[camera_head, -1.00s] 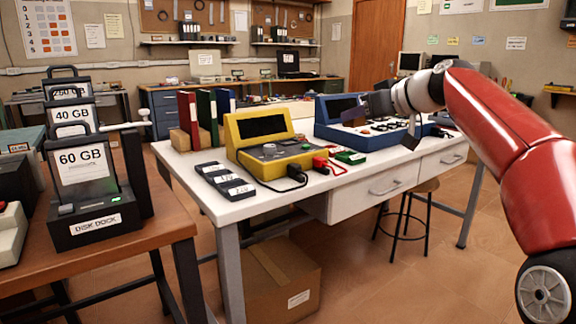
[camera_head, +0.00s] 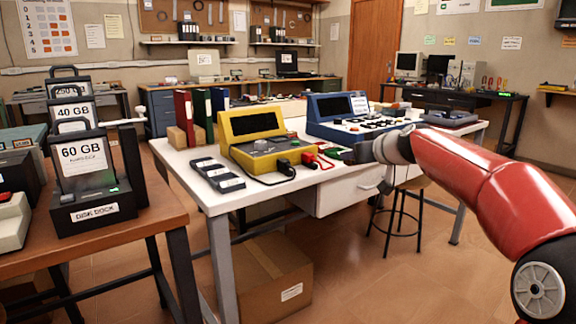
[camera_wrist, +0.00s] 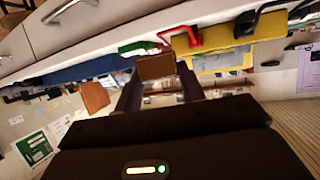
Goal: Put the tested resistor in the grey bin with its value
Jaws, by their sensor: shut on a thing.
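My gripper (camera_head: 352,154) is in front of the white table's front edge, right of the yellow tester. In the wrist view, which is upside down, my gripper (camera_wrist: 158,82) is shut on a small brown block (camera_wrist: 156,66), seemingly the resistor; its markings cannot be read. The resistor cannot be made out in the head view.
A blue console (camera_head: 345,117) with many knobs stands behind my gripper. A green piece (camera_wrist: 139,47) lies by the red clip. The white table (camera_head: 262,197) has a bare front strip between bins and clips. A stool (camera_head: 413,183) stands at right; a disk dock (camera_head: 95,208) is at left.

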